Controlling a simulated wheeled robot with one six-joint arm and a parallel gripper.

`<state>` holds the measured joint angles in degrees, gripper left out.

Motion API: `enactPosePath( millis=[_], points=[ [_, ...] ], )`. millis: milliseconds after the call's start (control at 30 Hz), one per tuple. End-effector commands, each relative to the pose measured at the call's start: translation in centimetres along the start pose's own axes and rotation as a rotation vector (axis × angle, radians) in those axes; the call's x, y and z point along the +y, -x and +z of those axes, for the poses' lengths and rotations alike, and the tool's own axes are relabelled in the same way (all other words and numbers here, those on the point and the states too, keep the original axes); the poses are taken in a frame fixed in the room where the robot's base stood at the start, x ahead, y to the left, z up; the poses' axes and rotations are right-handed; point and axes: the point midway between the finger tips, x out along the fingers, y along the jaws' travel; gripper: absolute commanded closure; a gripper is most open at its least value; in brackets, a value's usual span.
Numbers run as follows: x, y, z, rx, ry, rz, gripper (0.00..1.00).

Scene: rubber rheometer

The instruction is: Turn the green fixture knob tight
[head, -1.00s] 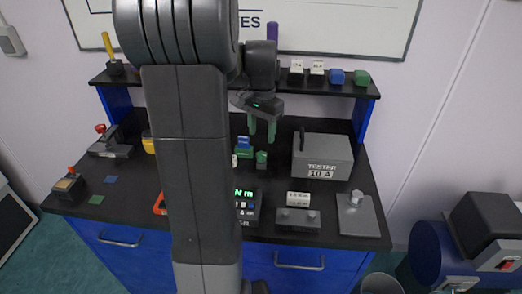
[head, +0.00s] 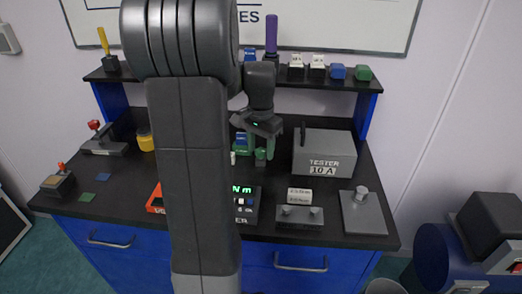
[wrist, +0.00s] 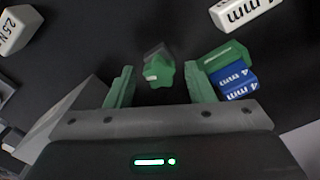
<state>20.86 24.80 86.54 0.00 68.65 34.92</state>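In the head view the knob (head: 261,155) is partly hidden by my gripper. My gripper (wrist: 160,88) is open, its two green fingers apart on the left and right of the knob. The knob shows between them, slightly beyond the fingertips in the picture; I see no contact. In the head view my gripper (head: 263,144) points down at the knob.
A blue block marked 4 mm (wrist: 236,82) and a green block (wrist: 222,56) lie close to the right finger. A grey tester box (head: 323,154) stands right of my gripper. A lit display unit (head: 246,205) is in front. White marked blocks (wrist: 240,10) lie farther off.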

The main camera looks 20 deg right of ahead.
Motion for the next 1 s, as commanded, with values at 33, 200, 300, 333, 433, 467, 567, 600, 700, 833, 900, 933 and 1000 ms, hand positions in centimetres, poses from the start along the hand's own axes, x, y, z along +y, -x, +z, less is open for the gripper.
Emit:
enactPosePath(
  millis=[33, 200, 300, 333, 433, 467, 567, 600, 700, 833, 900, 933, 1000],
  points=[
    [0.0, 0.01, 0.0, 0.0, 0.0, 0.0, 0.61],
    [0.0, 0.01, 0.01, 0.0, 0.0, 0.0, 0.92],
    [0.0, 0.04, 0.01, 0.0, -0.008, 0.0, 0.92],
    [0.01, 0.06, 0.01, 0.0, -0.019, 0.0, 0.92],
    [0.0, 0.15, 0.01, 0.0, -0.102, 0.0, 0.92],
    [0.0, 0.17, 0.01, 0.0, -0.136, 0.0, 0.92],
    [0.02, 0.16, 0.02, -0.001, -0.25, 0.001, 0.92],
    [0.02, 0.14, 0.03, -0.001, -0.291, 0.001, 0.92],
    [0.03, 0.09, 0.03, -0.001, -0.366, 0.001, 0.92],
    [0.02, 0.02, 0.02, -0.001, -0.403, 0.001, 0.92],
    [0.02, 0.0, 0.02, -0.001, -0.404, 0.0, 0.92],
    [0.02, 0.0, 0.02, -0.001, -0.403, 0.0, 0.92],
    [0.02, 0.01, 0.02, 0.0, -0.402, 0.0, 0.92]
  ],
)
